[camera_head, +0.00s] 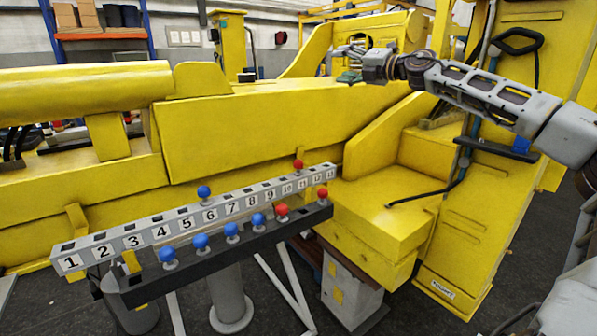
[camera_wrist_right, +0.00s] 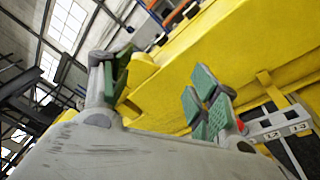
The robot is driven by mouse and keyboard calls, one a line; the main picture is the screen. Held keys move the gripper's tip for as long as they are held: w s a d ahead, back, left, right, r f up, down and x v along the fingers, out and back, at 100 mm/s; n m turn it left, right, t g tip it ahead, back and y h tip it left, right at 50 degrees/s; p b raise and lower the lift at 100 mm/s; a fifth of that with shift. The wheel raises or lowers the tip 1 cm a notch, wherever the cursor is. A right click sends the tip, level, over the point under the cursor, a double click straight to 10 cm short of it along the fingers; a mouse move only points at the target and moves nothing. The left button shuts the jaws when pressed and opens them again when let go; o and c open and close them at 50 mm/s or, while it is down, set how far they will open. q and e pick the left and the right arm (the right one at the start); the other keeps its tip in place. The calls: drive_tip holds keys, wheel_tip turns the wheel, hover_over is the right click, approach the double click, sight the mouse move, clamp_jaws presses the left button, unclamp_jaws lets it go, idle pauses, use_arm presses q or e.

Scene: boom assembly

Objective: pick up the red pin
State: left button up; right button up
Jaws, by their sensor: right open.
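Three red pins show in the head view. One red pin (camera_head: 298,165) stands in the numbered rail (camera_head: 160,233) near slot 11. Another red pin (camera_head: 281,210) and a third red pin (camera_head: 322,193) stand on the dark front rail (camera_head: 225,256), toward its right end. My right gripper (camera_head: 345,64) is open and empty, high above and behind the rails, apart from every pin. In the right wrist view its green-padded fingers (camera_wrist_right: 160,92) are spread, with a small red spot beside one pad, perhaps a pin. My left gripper is not in view.
Several blue pins (camera_head: 200,241) stand on the front rail, and one blue pin (camera_head: 204,192) is in the numbered rail near slot 6. A large yellow boom (camera_head: 260,130) lies behind the rails. A yellow block (camera_head: 385,205) stands close at their right end.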

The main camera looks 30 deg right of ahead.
drive_tip(key=s+a+f+n+g+y, duration=0.1)
drive_tip(key=s+a+n+g, duration=0.1)
drive_tip(key=a, duration=0.6)
drive_tip(key=s+a+f+n+g+y, duration=0.2)
drive_tip(key=a+g, duration=0.1)
drive_tip(key=a, duration=0.5)
drive_tip(key=s+a+f+g+h, duration=0.1)
drive_tip(key=s+a+f+g, duration=0.45)
drive_tip(key=a+f, duration=0.3)
drive_tip(key=s+f+m+g+h, duration=0.2)
drive_tip(key=s+f+g+h, duration=0.1)
drive_tip(key=s+f, duration=0.45)
drive_tip(key=s+d+f+m+g+h, duration=0.3)
drive_tip(key=s+d+m+g+h, duration=0.1)
drive_tip(key=s+m, duration=0.4)
drive_tip(key=shift+s+d+f+m, duration=0.3)
drive_tip(key=shift+d+f+m, duration=0.1)
drive_tip(key=shift+d, duration=0.45)
drive_tip(key=shift+r+m, duration=0.1)
drive_tip(key=shift+m, duration=0.2)
